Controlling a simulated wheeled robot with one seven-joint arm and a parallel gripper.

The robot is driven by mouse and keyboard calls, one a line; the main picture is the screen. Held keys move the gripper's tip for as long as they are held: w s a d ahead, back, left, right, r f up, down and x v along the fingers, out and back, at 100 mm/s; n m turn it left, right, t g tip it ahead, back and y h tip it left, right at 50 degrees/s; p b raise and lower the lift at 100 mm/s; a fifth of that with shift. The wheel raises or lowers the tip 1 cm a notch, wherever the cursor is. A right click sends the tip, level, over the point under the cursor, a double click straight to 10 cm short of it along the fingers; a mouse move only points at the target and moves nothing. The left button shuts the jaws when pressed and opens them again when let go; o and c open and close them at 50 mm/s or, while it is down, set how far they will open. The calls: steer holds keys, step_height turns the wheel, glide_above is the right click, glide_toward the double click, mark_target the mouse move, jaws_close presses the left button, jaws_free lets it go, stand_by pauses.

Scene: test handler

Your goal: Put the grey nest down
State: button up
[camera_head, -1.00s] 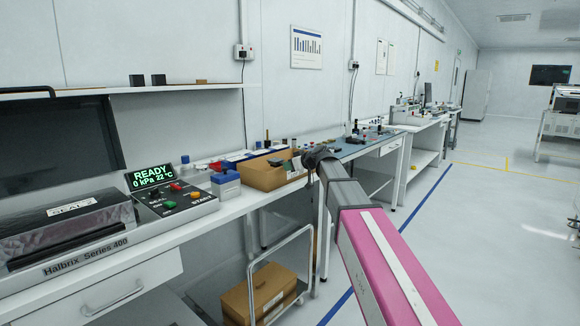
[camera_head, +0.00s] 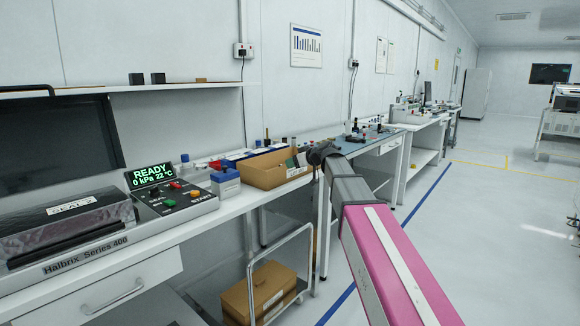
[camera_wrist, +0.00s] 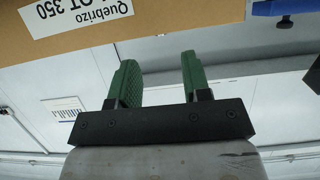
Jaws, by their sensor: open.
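My gripper (camera_wrist: 158,62) has two green fingers that stand apart with nothing between them in the wrist view. In the head view its end is small and mostly hidden behind my arm, by the right end of an open cardboard box (camera_head: 262,176) on the bench. The box's brown wall with a white label (camera_wrist: 80,12) fills the top of the wrist view, close to the fingers; I cannot tell if they touch it. I cannot pick out a grey nest in either view.
The white bench (camera_head: 236,206) holds a sealer (camera_head: 65,230), its control panel (camera_head: 175,202) reading READY, and a blue-and-white container (camera_head: 225,184) left of the box. A trolley (camera_head: 285,290) with a carton stands below. Small items crowd the bench behind.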

steer(key=v, duration=0.9)
steer(key=shift+s, duration=0.2)
